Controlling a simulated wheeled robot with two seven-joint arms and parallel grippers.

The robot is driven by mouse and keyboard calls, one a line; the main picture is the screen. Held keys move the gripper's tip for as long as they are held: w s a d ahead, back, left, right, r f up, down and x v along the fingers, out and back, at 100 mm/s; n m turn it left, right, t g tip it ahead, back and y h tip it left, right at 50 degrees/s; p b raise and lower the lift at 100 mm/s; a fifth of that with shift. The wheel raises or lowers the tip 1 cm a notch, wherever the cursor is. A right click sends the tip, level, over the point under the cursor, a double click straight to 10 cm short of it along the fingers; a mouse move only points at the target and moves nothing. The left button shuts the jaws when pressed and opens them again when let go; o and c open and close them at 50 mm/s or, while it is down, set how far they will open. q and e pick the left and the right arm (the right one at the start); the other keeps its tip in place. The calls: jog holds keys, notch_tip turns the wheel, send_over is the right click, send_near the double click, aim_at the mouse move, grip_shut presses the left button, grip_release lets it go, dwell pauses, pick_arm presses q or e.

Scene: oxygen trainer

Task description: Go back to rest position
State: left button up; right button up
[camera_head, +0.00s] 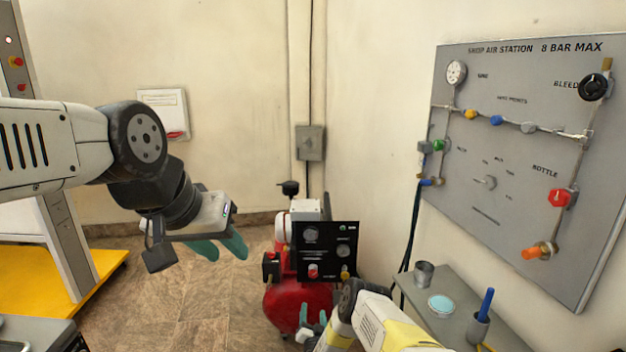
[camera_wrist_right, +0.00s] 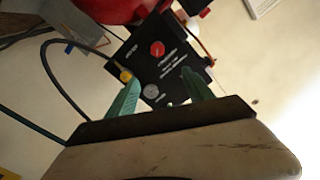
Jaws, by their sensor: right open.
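My left gripper (camera_head: 222,248) hangs in mid-air at the left of the head view, with its teal fingers pointing down and apart, and nothing seen between them. My right gripper (camera_head: 313,322) is low at the bottom middle of the head view, in front of the red compressor. In the right wrist view, the right gripper (camera_wrist_right: 160,92) has its two teal fingers spread apart with nothing held. Beyond them is the black panel (camera_wrist_right: 163,62) with a red knob and a gauge. The same black panel (camera_head: 327,250) stands on the compressor in the head view.
The red compressor tank (camera_head: 290,306) stands on the floor near the wall corner. A grey shelf (camera_head: 455,298) at right holds a metal cup (camera_head: 424,273), a light-blue disc and a blue-handled tool in a holder. A wall panel (camera_head: 500,215) carries valves. Open floor (camera_head: 170,300) lies at left.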

jog(key=w+r+n+g+y, duration=0.1)
jog(key=w+r, duration=0.5)
jog(key=r, duration=0.4)
jog(key=w+r+n+g+y, duration=0.1)
jog(key=w+r+n+y, duration=0.1)
jog(key=w+r, duration=0.6)
jog(key=s+d+r+n+g, duration=0.15)
jog(key=s+r, duration=0.25)
jog(key=r, duration=0.9)
jog(key=s+d+r+n+g, duration=0.1)
jog(key=s+d+r+g, duration=0.15)
jog(key=r, duration=0.95)
jog(key=s+d+r+g, duration=0.25)
jog(key=s+r, duration=0.45)
jog(key=s, duration=0.4)
jog(key=s+d+r+g, duration=0.1)
jog(key=s+d+r, duration=0.3)
jog(key=s+r, duration=0.5)
jog(key=s+d+f+g, duration=0.1)
jog(key=s, duration=1.2)
jog(key=s+d+f+g, duration=0.1)
jog(key=s+d+f, duration=0.1)
jog(key=s, duration=1.1)
jog(key=shift+s+d+n+h, duration=0.3)
jog(key=shift+s+n+h, duration=0.05)
jog(key=shift+n+h, duration=0.1)
